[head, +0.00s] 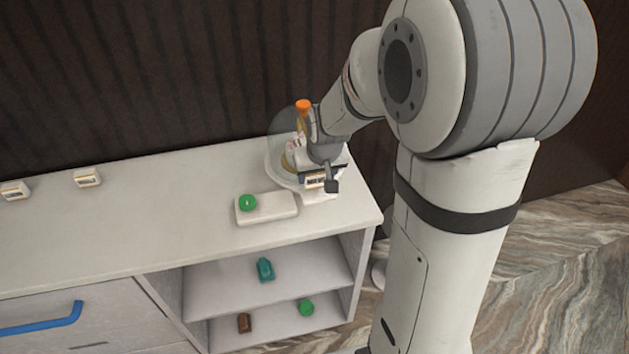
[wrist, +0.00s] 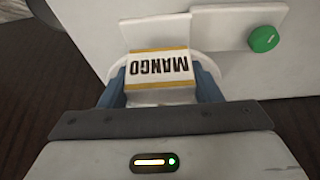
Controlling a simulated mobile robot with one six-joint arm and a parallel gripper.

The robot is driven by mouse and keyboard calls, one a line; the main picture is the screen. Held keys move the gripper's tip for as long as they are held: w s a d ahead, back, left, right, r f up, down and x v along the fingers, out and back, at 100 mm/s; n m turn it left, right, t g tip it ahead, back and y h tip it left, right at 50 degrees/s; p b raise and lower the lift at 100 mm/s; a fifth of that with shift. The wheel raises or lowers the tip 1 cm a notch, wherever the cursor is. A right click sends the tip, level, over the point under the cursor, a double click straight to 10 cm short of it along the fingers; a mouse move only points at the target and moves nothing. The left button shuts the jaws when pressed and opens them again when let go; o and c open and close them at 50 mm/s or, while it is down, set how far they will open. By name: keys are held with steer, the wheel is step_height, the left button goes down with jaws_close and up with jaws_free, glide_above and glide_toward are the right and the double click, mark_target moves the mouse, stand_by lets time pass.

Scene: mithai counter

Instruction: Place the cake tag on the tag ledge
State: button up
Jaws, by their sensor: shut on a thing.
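The cake tag (wrist: 158,68), white with yellow edges and the word MANGO, is held between the blue fingers of my gripper (wrist: 160,85). In the head view, my gripper (head: 327,172) is at the right end of the counter, in front of the clear cake dome (head: 283,125), and partly hides it. The tag also shows there (head: 315,182), just above a white ledge (head: 320,198) at the front of the dome's stand. The white ledge (wrist: 140,32) is beyond the tag in the wrist view. I cannot tell whether the tag touches it.
A white block (head: 278,208) with a green round piece (head: 248,203) lies left of the ledge. Two small tags (head: 87,178) (head: 15,190) stand at the counter's left. Shelves below hold a teal item (head: 265,270), a brown item (head: 244,323) and a green one (head: 306,307).

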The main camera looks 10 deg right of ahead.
mark_target(319, 178)
steer(key=shift+d+f, duration=0.1)
steer(key=shift+f, duration=1.25)
steer(key=shift+f, duration=0.1)
steer(key=shift+f, duration=0.2)
steer(key=o, duration=0.9)
steer(key=shift+r, duration=0.15)
steer(key=shift+o, duration=0.2)
steer(key=shift+s+r, duration=0.1)
steer(key=shift+r, duration=0.35)
steer(key=v, duration=1.1)
steer(key=s+g, duration=0.1)
steer(key=s, duration=1.6)
steer(key=shift+a+g, duration=0.3)
steer(key=shift+a, duration=0.15)
